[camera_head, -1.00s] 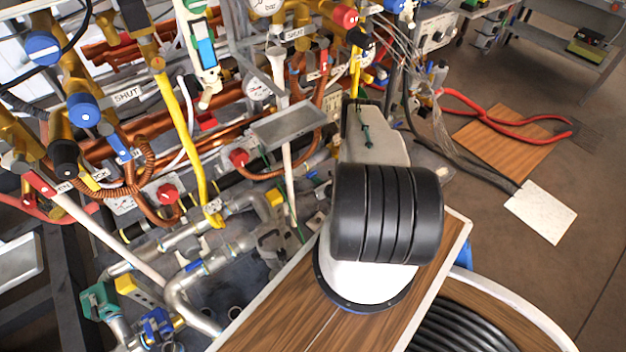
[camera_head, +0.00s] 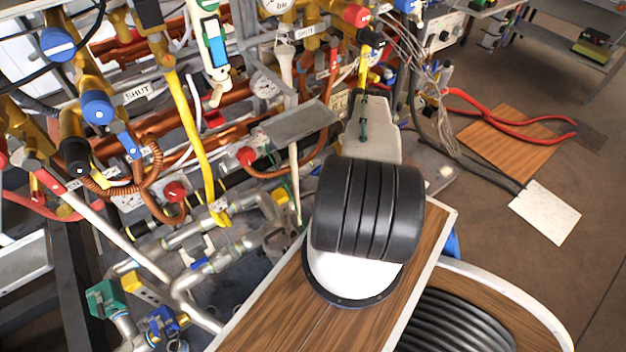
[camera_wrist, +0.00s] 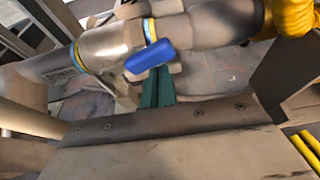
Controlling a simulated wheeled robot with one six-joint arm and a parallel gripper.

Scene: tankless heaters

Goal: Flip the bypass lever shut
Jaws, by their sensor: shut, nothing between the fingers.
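In the wrist view my gripper (camera_wrist: 158,88) shows as dark green fingers shut together with nothing between them. A blue lever handle (camera_wrist: 150,56) lies just beyond the fingertips, on a metal pipe with yellow and blue rings; I cannot tell whether they touch. No readable label marks this handle as the bypass lever. In the head view several coloured valve handles show, among them a blue one (camera_head: 130,146) and a red one (camera_head: 48,181). White tags reading SHUT (camera_head: 137,92) hang among the pipes. My arm hides part of the pipework.
Copper and steel pipes, yellow hoses (camera_head: 190,130) and gauges (camera_head: 265,86) crowd the left and middle. A grey plate (camera_head: 299,122) stands out left of my arm. Red-handled pliers (camera_head: 515,122) lie on a wooden board at right. Open floor is at far right.

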